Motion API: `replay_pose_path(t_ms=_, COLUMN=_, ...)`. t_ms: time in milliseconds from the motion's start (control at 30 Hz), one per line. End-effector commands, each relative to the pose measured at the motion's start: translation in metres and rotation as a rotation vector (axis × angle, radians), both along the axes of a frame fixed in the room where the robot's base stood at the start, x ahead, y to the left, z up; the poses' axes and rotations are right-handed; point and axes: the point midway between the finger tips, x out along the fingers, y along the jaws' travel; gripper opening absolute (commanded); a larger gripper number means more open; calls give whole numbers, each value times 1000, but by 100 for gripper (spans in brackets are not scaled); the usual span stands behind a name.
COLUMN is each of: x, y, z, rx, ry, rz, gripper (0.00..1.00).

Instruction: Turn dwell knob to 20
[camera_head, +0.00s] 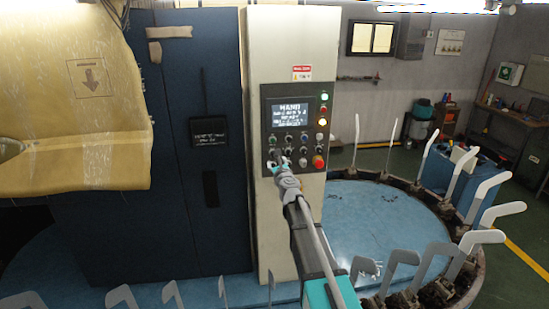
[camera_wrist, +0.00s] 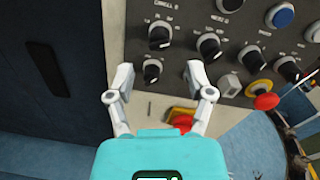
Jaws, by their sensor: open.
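The control panel (camera_head: 297,128) is on the pale column, with rows of black knobs under a lit screen. My gripper (camera_head: 281,162) is at the panel's lower left. In the wrist view my gripper (camera_wrist: 158,74) is open, its fingers spread to the left and right of a small black knob (camera_wrist: 152,71). The knob labels are too small to read, so I cannot tell which is the dwell knob.
More knobs (camera_wrist: 209,46) lie to the right, with a blue button (camera_wrist: 281,16) and a red emergency button (camera_wrist: 266,101) on yellow. A red and yellow part (camera_wrist: 182,118) is just below my fingers. A ring of white sock forms (camera_head: 488,237) stands around the blue round table (camera_head: 375,225).

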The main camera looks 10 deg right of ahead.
Motion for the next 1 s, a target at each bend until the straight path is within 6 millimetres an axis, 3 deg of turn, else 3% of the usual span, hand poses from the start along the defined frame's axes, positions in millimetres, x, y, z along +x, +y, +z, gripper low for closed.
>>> replay_pose_path(t_ms=100, x=22, y=1, z=0, rx=0, ry=0, rz=0, gripper=68)
replay_pose_path(t_ms=333, x=45, y=2, z=0, rx=0, ry=0, rz=0, gripper=68)
replay_pose_path(t_ms=833, x=52, y=3, z=0, rx=0, ry=0, rz=0, gripper=68)
replay_pose_path(t_ms=1000, x=52, y=3, z=0, rx=0, ry=0, rz=0, gripper=36)
